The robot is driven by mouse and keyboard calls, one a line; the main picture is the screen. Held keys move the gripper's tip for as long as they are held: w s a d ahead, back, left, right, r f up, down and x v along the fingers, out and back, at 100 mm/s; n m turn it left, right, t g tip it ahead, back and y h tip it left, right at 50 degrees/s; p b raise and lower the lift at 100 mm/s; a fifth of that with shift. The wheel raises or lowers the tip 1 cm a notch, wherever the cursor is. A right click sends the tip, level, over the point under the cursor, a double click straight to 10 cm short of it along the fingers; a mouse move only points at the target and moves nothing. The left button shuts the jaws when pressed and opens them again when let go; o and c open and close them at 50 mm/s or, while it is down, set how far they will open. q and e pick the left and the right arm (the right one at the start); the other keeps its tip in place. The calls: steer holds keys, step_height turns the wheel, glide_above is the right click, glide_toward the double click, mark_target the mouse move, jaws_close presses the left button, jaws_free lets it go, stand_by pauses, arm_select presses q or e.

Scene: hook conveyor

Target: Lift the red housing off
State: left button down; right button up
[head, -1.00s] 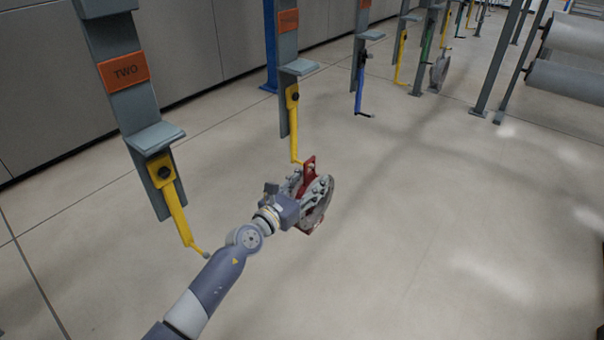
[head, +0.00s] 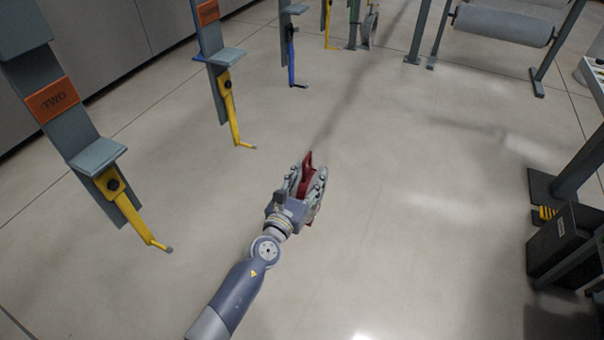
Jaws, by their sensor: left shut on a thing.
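The red housing (head: 307,176) is in my left gripper (head: 302,192), whose jaws are shut on it and cover much of it. It is held in the air over the bare floor. The nearest yellow hook to its left (head: 233,120) is empty, and a clear gap shows between its bent tip and the housing. My right gripper is not in view.
Another empty yellow hook (head: 130,207) hangs at left under the orange plate marked TWO (head: 53,99). A blue hook (head: 291,60) and a grey disc part (head: 367,28) hang farther back. A roller stand (head: 503,25) is at the upper right, a dark box (head: 565,238) at right. The middle floor is clear.

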arm_select(q)
steer(key=shift+r, duration=0.45)
steer(key=s+d, duration=0.2)
steer(key=d, duration=0.4)
stand_by(0.8)
steer(key=shift+d, duration=0.15)
